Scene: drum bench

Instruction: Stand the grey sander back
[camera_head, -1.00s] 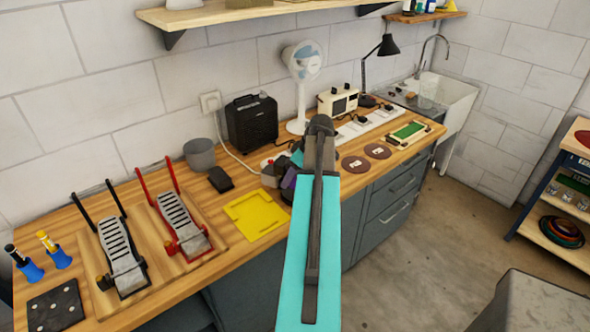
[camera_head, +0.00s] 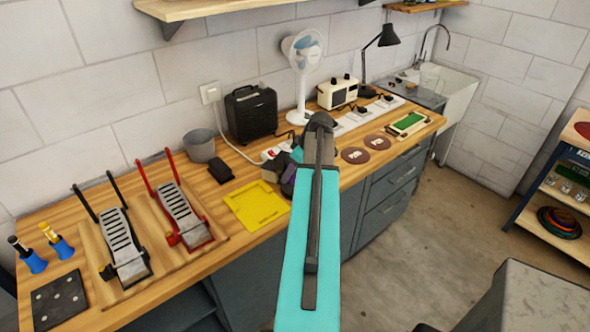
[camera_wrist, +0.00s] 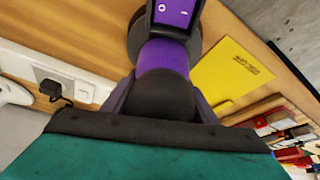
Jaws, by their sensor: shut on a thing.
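A purple and black tool (camera_wrist: 163,55) with a round dark base is in the wrist view, its black rounded top nearest the camera. It looks like a sander, but its visible body is purple, not grey. My gripper (camera_wrist: 165,112) is shut on this tool; the fingertips are mostly hidden. In the head view my teal arm hides most of the gripper and tool. A grey object (camera_head: 271,168) shows beside the arm there; I cannot tell whether it is a sander.
A yellow sheet (camera_head: 257,204) lies on the wooden bench. Two pedals (camera_head: 122,245) (camera_head: 182,215) stand to the left. A black box (camera_head: 250,112), a white fan (camera_head: 302,55) and a grey pot (camera_head: 199,146) stand along the wall. Two brown discs (camera_head: 355,155) lie right of my arm.

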